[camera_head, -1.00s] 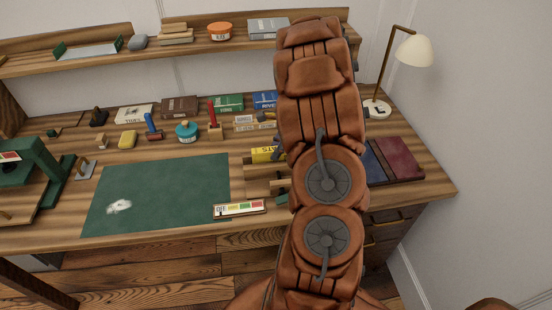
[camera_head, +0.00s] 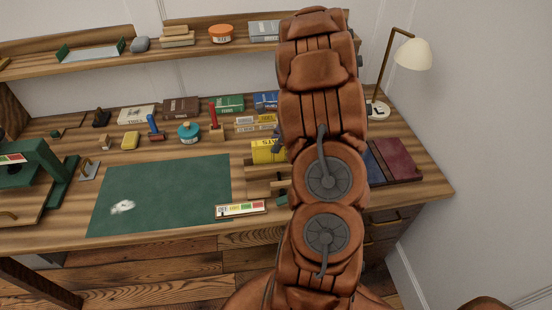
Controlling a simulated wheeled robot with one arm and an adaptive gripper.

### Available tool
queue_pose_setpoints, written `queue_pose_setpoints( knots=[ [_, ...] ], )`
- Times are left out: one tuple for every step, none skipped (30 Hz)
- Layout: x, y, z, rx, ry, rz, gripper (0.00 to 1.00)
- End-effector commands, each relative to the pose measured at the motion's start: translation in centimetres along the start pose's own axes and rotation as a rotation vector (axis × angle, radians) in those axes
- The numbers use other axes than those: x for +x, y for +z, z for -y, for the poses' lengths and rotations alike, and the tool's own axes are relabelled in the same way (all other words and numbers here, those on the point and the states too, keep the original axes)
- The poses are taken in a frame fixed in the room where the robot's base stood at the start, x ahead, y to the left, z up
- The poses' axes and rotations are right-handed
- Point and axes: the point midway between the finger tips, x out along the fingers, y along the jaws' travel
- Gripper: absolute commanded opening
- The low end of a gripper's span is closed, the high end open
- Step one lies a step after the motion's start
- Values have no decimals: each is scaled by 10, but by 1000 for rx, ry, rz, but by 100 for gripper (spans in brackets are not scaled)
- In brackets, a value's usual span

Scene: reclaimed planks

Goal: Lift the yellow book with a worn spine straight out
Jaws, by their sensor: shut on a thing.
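The yellow book (camera_head: 264,152) shows dark lettering and stands at the back of a light wooden rack (camera_head: 258,188) on the desk. My arm covers its right part. My gripper (camera_head: 278,145) is mostly hidden behind my arm; only a small dark part of it shows at the book's right side. It is shut on the yellow book. I cannot see the book's lower edge or whether it is clear of the rack.
A green mat (camera_head: 160,192) lies left of the rack, and a labelled strip (camera_head: 240,209) in front. Several books, jars and tools line the desk's back. Dark red and blue books (camera_head: 398,160) lie right of my arm, near a lamp (camera_head: 412,54).

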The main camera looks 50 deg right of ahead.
Motion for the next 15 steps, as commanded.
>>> queue_pose_setpoints(
  knots=[
    [-4, 2, 1, -1, -4, 0, 0],
    [-5, 2, 1, -1, -4, 0, 0],
    [-7, 3, 1, -1, -4, 0, 0],
    [-8, 3, 1, -1, -4, 0, 0],
    [-9, 4, 1, -1, -4, 0, 0],
    [-10, 4, 1, -1, -4, 0, 0],
    [-12, 5, 1, -1, -4, 0, 0],
    [-13, 5, 1, -1, -4, 0, 0],
    [-14, 6, 1, -1, -4, 0, 0],
    [-15, 6, 1, -1, -4, 0, 0],
    [-16, 7, 1, -1, -4, 0, 0],
    [-18, 7, 1, -1, -4, 0, 0],
    [-19, 8, 1, -1, -3, 0, 0],
    [-20, 8, 1, -1, -3, 0, 0],
    [-21, 9, 1, -1, -3, 0, 0]
  ],
)
